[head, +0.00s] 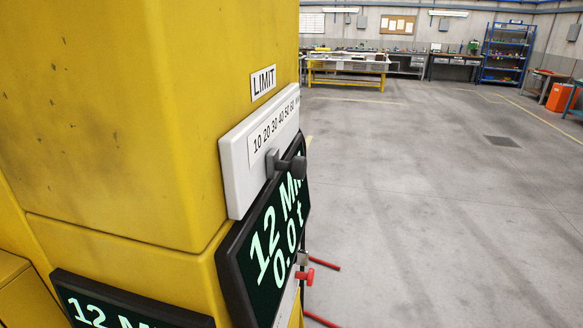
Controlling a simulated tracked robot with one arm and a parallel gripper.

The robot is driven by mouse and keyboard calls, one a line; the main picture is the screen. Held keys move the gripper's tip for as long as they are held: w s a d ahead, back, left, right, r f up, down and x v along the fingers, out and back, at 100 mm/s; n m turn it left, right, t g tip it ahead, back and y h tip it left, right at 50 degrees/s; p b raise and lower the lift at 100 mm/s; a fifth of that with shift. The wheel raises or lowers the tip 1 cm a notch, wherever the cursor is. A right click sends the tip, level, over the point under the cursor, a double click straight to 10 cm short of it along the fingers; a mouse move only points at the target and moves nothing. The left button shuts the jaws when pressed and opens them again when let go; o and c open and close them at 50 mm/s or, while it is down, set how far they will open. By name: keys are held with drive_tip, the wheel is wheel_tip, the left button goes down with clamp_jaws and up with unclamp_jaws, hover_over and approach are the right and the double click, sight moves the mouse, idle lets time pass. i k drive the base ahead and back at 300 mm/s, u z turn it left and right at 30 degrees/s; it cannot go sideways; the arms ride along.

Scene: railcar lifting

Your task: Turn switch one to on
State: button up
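No switch labelled one can be made out. A yellow column (90,110) fills the left side. On it, under a LIMIT label (263,82), is a white scale plate (232,170) marked 10 20 30 40 50 60, the last marks hard to read. A dark grey knob (290,167) sticks out from the plate's lower edge. Below it a black display (262,255) reads 12 MM and 0.0 t, partly covered by the knob. A small red handle (305,275) sticks out below, at the display's right edge; its mount is mostly hidden. My gripper does not show.
Another display (125,305) reading 12 MM is cut off at the bottom left. Red bars (322,263) lie low behind the column. Open grey floor (430,210) spreads right. Workbenches (345,70), a blue shelf (507,52) and an orange cabinet (561,97) stand far back.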

sight(301, 256)
drive_tip(key=u, duration=0.4)
drive_tip(key=k, duration=0.95)
drive_tip(key=z, duration=0.4)
drive_tip(key=i, duration=0.5)
drive_tip(key=u, duration=0.05)
